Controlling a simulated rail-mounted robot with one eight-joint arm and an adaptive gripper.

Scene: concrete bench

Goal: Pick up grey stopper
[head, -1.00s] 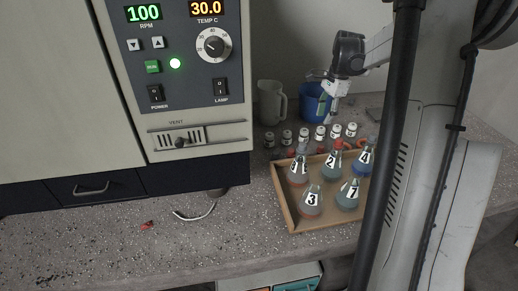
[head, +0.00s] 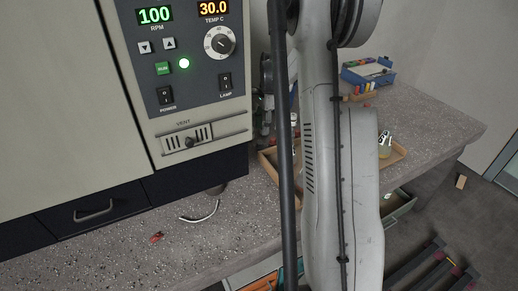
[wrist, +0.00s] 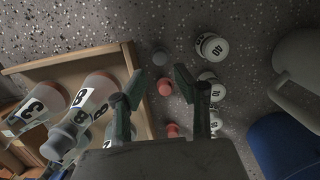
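A small grey stopper (wrist: 159,57) stands on the speckled bench in the wrist view, just ahead of my gripper and between the lines of its fingers. My gripper (wrist: 159,76) is open, with its two dark fingers spread and nothing between them. Two red stoppers, one nearer (wrist: 172,130) and one farther (wrist: 165,87), lie close to the fingers. Another greyish stopper (wrist: 62,138) sits in a flask at the lower left. In the head view my arm hides the gripper and the stoppers on the bench.
A wooden tray (wrist: 70,59) with labelled flasks is left of my gripper. White numbered jars (wrist: 212,46) stand in a row on the right, close to the right finger. Beyond them are a grey mug (wrist: 296,65) and a blue container (wrist: 272,142). A control-panel machine (head: 190,60) stands at left.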

